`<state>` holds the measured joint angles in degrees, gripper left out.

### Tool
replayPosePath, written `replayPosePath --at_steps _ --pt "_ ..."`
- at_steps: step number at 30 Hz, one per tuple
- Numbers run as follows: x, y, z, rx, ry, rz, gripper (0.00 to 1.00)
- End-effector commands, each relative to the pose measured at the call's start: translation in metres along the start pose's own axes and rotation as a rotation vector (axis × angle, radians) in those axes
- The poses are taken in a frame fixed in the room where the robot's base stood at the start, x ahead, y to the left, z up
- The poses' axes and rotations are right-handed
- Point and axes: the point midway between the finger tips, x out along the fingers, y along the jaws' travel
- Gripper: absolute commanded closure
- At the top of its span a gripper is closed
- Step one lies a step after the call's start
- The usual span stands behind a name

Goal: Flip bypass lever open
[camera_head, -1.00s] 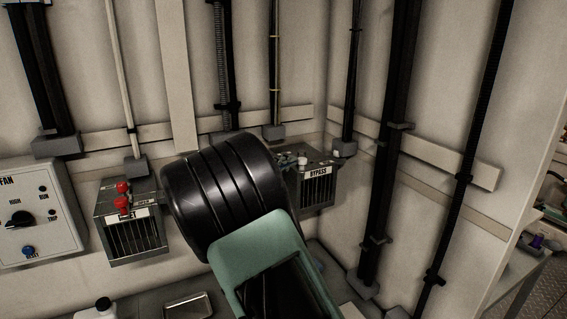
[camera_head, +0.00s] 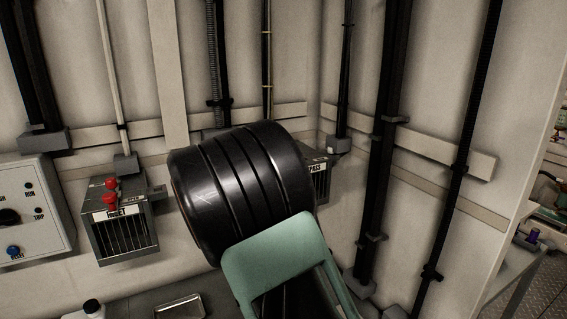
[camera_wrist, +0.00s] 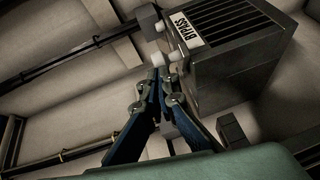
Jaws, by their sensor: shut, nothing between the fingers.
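The bypass box (camera_head: 320,180) is a grey vented box on the wall, mostly hidden behind my black arm link in the head view. In the wrist view the bypass box (camera_wrist: 225,50) shows its BYPASS label and slotted front. Two white knob-like ends (camera_wrist: 172,55) stick out beside the box, and I take them to be part of the bypass lever. My gripper (camera_wrist: 157,72) is shut and empty, its fingertips right by these white ends. I cannot tell whether they touch. The gripper is hidden in the head view.
The inlet box (camera_head: 124,232) with red knobs hangs to the left. The fan panel (camera_head: 30,215) is at the far left. Dark vertical pipes (camera_head: 385,130) run down the wall to the right of the bypass box. A metal tray (camera_head: 180,308) lies low in front.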

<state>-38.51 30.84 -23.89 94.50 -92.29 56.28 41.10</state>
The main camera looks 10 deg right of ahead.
Motion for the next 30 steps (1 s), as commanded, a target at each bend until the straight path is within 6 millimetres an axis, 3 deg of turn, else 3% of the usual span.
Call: replayPosePath --at_steps 30 --pt "0.027 0.003 0.045 -0.017 0.2 -0.019 1.0"
